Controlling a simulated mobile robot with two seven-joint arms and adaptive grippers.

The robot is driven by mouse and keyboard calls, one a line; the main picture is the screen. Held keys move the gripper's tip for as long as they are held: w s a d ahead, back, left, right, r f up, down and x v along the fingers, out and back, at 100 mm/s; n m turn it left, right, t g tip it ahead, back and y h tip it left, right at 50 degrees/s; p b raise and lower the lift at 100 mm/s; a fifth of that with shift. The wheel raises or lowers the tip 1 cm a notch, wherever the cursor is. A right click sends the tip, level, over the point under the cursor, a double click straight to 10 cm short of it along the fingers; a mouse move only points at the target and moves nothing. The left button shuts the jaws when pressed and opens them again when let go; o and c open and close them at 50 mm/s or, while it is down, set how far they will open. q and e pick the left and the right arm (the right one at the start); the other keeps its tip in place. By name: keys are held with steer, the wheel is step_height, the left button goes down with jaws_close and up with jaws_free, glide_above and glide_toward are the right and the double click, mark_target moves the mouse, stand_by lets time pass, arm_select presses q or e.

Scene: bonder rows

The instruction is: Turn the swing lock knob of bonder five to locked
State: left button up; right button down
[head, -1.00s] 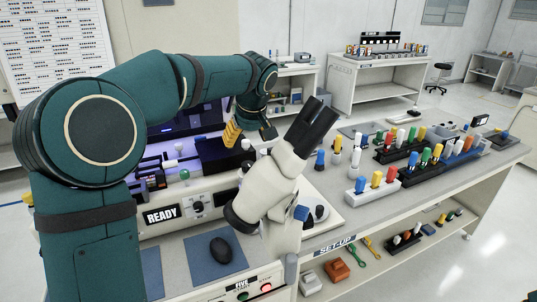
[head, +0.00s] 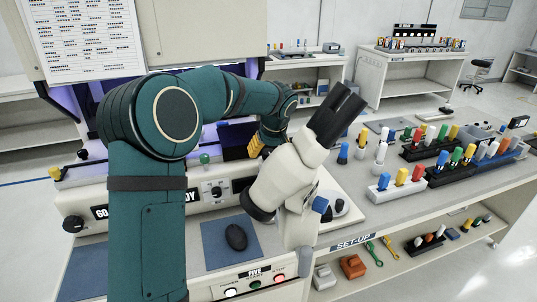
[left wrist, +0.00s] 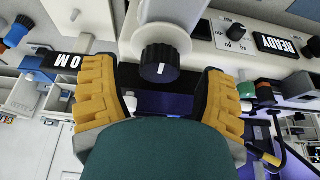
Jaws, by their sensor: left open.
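The bonder marked FIVE (head: 255,272) fills the front of the head view, with its pale microscope (head: 290,165) leaning above it. In the left wrist view a black knob with a white pointer line (left wrist: 160,65) sits on a pale round mount. It looks like the swing lock knob; its lettering is not readable. My left gripper (head: 256,145) is behind the microscope in the head view. In the left wrist view its yellow ridged fingers (left wrist: 160,90) are open on either side of the knob, apart from it. The head view hides this knob. My right gripper is not in view.
Another selector knob (head: 215,190) is on the front panel beside the partly hidden READY sign. A black mouse (head: 236,237) lies on a blue mat. Trays of coloured-top tools (head: 398,186) stand on the set-up bench at right. The microscope closely crowds my left gripper.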

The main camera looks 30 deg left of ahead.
arm_select(q)
steer(key=shift+x, duration=0.85)
steer(key=c, duration=1.2)
